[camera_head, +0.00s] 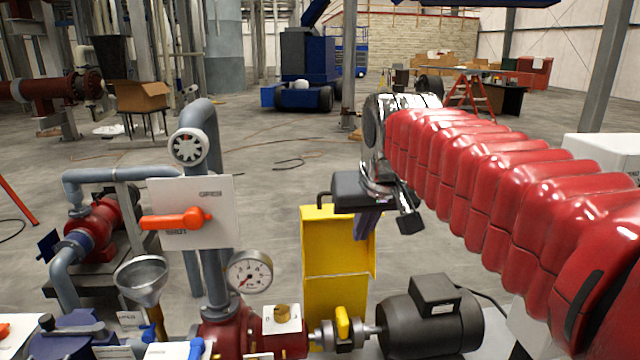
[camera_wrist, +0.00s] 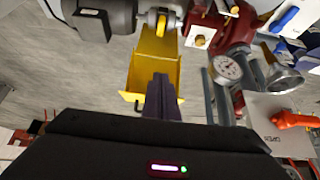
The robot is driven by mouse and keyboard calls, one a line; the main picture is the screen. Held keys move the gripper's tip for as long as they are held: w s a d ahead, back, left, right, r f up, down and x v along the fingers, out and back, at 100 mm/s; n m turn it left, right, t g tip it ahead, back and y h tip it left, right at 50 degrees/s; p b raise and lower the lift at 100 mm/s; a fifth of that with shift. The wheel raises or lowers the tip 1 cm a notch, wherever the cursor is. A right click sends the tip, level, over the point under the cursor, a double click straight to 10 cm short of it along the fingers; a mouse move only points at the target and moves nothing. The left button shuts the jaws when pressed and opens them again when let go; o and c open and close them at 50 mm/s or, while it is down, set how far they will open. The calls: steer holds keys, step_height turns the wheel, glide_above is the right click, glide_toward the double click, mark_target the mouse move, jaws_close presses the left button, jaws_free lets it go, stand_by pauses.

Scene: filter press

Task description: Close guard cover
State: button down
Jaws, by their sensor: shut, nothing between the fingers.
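The yellow guard cover (camera_head: 335,295) stands open and upright behind the shaft coupling (camera_head: 343,328), which is exposed beside the black motor. A small dark hook-like piece shows at the cover's top left corner. My gripper (camera_head: 364,236) points down at the cover's top right, its dark fingers shut and empty. In the wrist view the gripper (camera_wrist: 162,78) overlaps the cover (camera_wrist: 150,60) near its top edge. I cannot tell whether the fingers touch it.
The black motor (camera_head: 430,325) is right of the coupling and the red pump (camera_head: 225,338) left. A pressure gauge (camera_head: 249,272), a white panel with an orange lever (camera_head: 178,219) and grey pipes stand on the left. The floor behind is mostly open.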

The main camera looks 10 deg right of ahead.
steer(key=w+a+r, duration=0.1)
steer(key=w+r, duration=0.2)
steer(key=w, duration=0.9)
steer(key=w+a+r+t, duration=0.1)
steer(key=w+r, duration=0.2)
steer(key=w, duration=1)
steer(key=shift+w+r, duration=0.15)
steer(key=shift+w, duration=0.1)
steer(key=x, duration=1)
steer(key=shift+s, duration=0.5)
steer(key=shift+s+a+f, duration=0.1)
steer(key=shift+s+f, duration=0.25)
steer(key=shift+s, duration=0.4)
steer(key=shift+s+f, duration=0.3)
steer(key=shift+s, duration=0.4)
